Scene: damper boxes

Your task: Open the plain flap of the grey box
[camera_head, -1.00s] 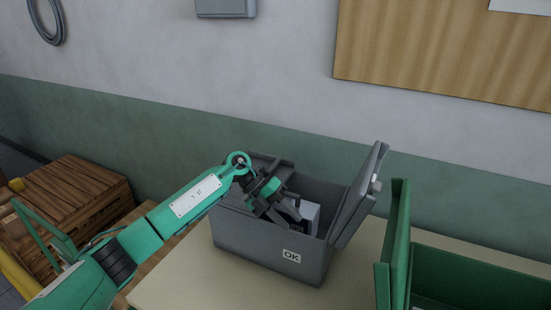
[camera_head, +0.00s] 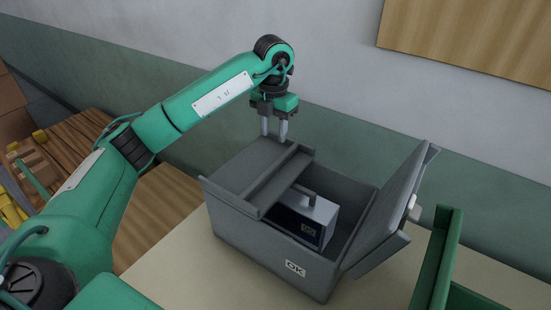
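The grey box (camera_head: 250,238) stands on the table with an OK label (camera_head: 295,268) on its front. Its left flap (camera_head: 245,171) lies flat over the left part of the opening, with a raised strip along its inner edge and no latch in view; I take it as the plain one. The right flap (camera_head: 392,215) is tilted up and outward and carries a white latch (camera_head: 413,208). My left gripper (camera_head: 274,137) points down above the far edge of the left flap, its two fingers apart and empty. I cannot tell whether the fingertips touch the flap. My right gripper is not in view.
A light grey case (camera_head: 310,220) with a dark handle sits inside the box, partly under the left flap. A green box (camera_head: 442,262) stands close on the right. The table (camera_head: 180,262) is clear at front left. A wall rises behind.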

